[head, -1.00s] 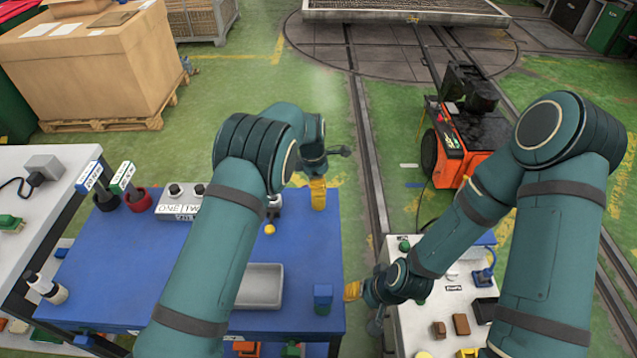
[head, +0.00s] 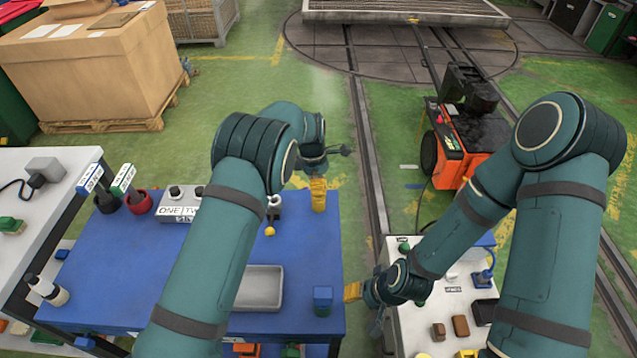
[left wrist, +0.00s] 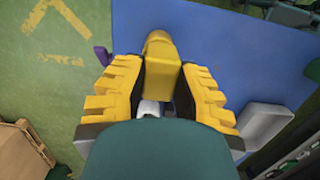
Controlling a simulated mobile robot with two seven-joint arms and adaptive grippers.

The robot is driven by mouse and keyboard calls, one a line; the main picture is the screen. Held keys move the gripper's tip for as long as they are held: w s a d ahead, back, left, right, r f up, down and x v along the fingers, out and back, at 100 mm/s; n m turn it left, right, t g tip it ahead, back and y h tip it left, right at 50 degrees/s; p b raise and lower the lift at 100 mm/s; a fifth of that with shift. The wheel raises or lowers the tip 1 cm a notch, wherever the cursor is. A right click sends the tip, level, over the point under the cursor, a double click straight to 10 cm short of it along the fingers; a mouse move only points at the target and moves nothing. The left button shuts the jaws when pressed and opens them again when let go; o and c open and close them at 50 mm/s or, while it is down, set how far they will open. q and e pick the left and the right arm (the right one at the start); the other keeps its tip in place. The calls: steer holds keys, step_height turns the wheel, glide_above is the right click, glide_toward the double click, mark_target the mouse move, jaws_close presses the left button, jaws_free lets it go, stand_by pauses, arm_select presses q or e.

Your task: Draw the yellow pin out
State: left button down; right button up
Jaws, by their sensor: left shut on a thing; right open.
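In the left wrist view, the yellow pin (left wrist: 161,62) shows as a smooth yellow piece with a rounded far end, between the two ridged yellow fingers of my left gripper (left wrist: 158,92). The gripper is shut on it. In the head view, my left gripper (head: 318,195) is over the far right part of the blue table (head: 222,250); I cannot tell pin from fingers there. My right gripper (head: 353,291) is open and empty, between the blue table and the pale bench.
A small yellow ball (head: 270,231) sits below a pale fitting (head: 274,206), left of my left gripper. A grey tray (head: 260,288) and a blue block (head: 323,300) are nearer on the table. The pale bench (head: 425,325) at right holds several small parts.

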arm_select(q)
steer(key=shift+r, duration=0.15)
steer(key=shift+r+p, duration=1.8)
steer(key=shift+r, duration=1.2)
steer(key=shift+r, duration=0.1)
steer(key=shift+r+p, duration=0.7)
steer(key=shift+r, duration=0.45)
step_height(320, 180, up, 2)
steer(key=shift+r, duration=0.25)
